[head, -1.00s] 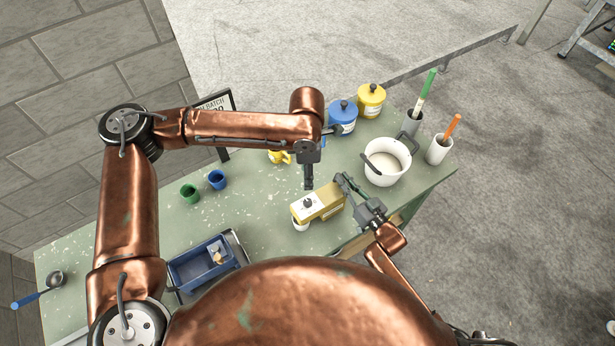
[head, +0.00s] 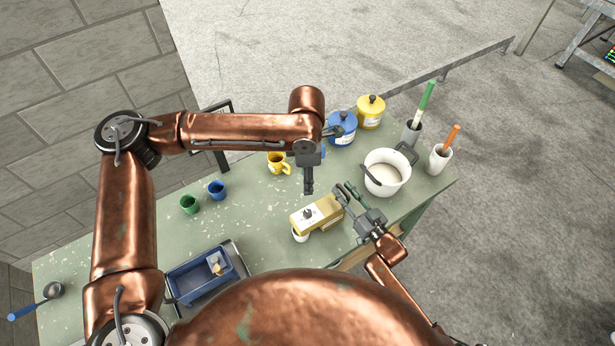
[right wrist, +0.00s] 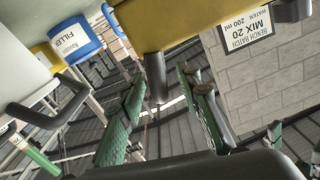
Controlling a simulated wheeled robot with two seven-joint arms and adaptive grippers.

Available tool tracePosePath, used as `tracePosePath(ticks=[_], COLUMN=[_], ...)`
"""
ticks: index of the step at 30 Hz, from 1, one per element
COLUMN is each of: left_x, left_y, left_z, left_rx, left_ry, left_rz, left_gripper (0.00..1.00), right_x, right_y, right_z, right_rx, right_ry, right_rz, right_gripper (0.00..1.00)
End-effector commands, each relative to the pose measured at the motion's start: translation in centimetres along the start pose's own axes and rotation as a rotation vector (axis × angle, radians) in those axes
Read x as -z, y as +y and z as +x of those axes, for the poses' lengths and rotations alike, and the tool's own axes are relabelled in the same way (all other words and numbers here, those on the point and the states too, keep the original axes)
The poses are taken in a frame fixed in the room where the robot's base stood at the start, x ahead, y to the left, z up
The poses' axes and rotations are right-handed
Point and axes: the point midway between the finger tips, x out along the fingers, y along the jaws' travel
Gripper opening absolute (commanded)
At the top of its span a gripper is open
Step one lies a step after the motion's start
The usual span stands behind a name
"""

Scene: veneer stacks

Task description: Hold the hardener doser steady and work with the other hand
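The hardener doser, taken to be the yellow box (head: 325,210) with a dark knob on top, stands upright near the table's front edge. A small white cup (head: 300,236) shows under its left end. My right gripper (head: 345,190) is at the doser's right end, fingers apart with nothing between them. In the right wrist view the picture is upside down; the doser (right wrist: 180,22) fills the top, its dark knob (right wrist: 156,80) seen between the open fingers (right wrist: 168,100), contact not clear. My left gripper (head: 308,187) points down above the table behind the doser, seen edge-on.
A white pot (head: 395,180) with pale contents stands right of the doser. Blue (head: 342,130) and yellow (head: 370,112) lidded tubs are behind. A yellow mug (head: 277,162), green cup (head: 189,203), blue cup (head: 217,190) and blue tray (head: 190,284) are left. The middle left is clear.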

Motion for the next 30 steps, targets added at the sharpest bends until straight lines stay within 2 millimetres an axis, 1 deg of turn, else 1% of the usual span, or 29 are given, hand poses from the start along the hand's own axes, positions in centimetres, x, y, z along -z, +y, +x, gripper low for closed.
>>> tracePosePath(ticks=[7, 11, 14, 21, 24, 27, 30], left_x=[0.0, 0.0, 0.0, 0.0, 0.0, 0.0, 0.0], left_y=[0.0, 0.0, 0.0, 0.0, 0.0, 0.0, 0.0], left_z=[0.0, 0.0, 0.0, 0.0, 0.0, 0.0, 0.0], left_rx=[0.0, 0.0, 0.0, 0.0, 0.0, 0.0, 0.0], left_ry=[0.0, 0.0, 0.0, 0.0, 0.0, 0.0, 0.0], left_rz=[0.0, 0.0, 0.0, 0.0, 0.0, 0.0, 0.001], left_gripper=[0.4, 0.4, 0.4, 0.4, 0.4, 0.4, 0.4], right_x=[0.0, 0.0, -0.1, -0.1, -0.1, -0.1, 0.0], right_y=[0.0, 0.0, 0.0, 0.1, 0.1, 0.1, 0.1], right_z=[-0.1, -1.1, -2.8, -7.9, -9.6, -10.9, -11.7], right_rx=[0.001, 0.0, -0.001, -0.002, -0.001, -0.001, 0.0], right_ry=[0.001, 0.0, -0.002, -0.003, -0.002, -0.001, 0.0], right_rz=[0.0, 0.0, 0.0, 0.0, 0.0, 0.001, 0.0], right_gripper=[0.32, 0.32, 0.32, 0.32, 0.32, 0.32, 0.32])
